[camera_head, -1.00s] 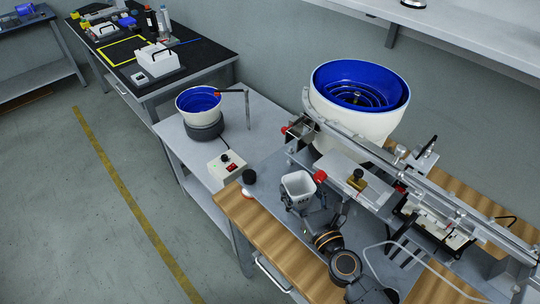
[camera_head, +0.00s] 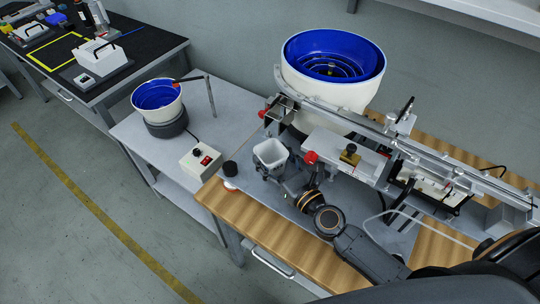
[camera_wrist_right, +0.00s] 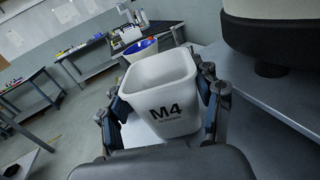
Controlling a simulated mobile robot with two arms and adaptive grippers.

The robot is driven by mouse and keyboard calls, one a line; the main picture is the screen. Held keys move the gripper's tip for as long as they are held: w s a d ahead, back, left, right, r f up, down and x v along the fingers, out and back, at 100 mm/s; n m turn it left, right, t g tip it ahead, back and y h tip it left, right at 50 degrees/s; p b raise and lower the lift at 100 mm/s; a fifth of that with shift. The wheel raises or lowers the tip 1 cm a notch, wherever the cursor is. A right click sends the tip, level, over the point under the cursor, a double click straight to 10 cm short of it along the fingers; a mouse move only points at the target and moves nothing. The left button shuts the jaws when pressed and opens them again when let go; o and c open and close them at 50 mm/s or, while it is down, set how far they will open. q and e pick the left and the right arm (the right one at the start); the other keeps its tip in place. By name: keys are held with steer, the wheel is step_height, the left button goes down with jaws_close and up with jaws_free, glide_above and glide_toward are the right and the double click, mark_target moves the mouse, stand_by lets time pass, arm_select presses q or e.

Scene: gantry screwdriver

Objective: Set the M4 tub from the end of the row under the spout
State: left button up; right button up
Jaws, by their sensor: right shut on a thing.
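The M4 tub (camera_head: 270,151) is a small white open-topped tub, upright or nearly so and looking empty. It is in my right gripper (camera_head: 272,170), above the grey plate at the left end of the wooden bench. In the right wrist view the tub (camera_wrist_right: 160,85) fills the middle, its black "M4" label facing the camera, with a finger on each side. I cannot tell for sure which part is the spout. A row of other tubs cannot be made out. My left gripper is not in view.
A large blue-lined bowl feeder (camera_head: 330,95) stands behind the tub, with a long metal rail (camera_head: 420,150) running right. A red knob (camera_head: 311,157) is close right of the tub. A smaller blue bowl (camera_head: 157,97) and a control box (camera_head: 201,158) stand on the left table.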

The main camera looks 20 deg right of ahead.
steer(key=o, duration=0.8)
steer(key=shift+w+f, duration=0.25)
steer(key=shift+f, duration=0.05)
steer(key=shift+o, duration=1.4)
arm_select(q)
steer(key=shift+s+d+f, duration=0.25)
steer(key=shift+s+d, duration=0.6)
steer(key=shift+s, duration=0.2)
arm_select(e)
steer(key=shift+s+r, duration=0.1)
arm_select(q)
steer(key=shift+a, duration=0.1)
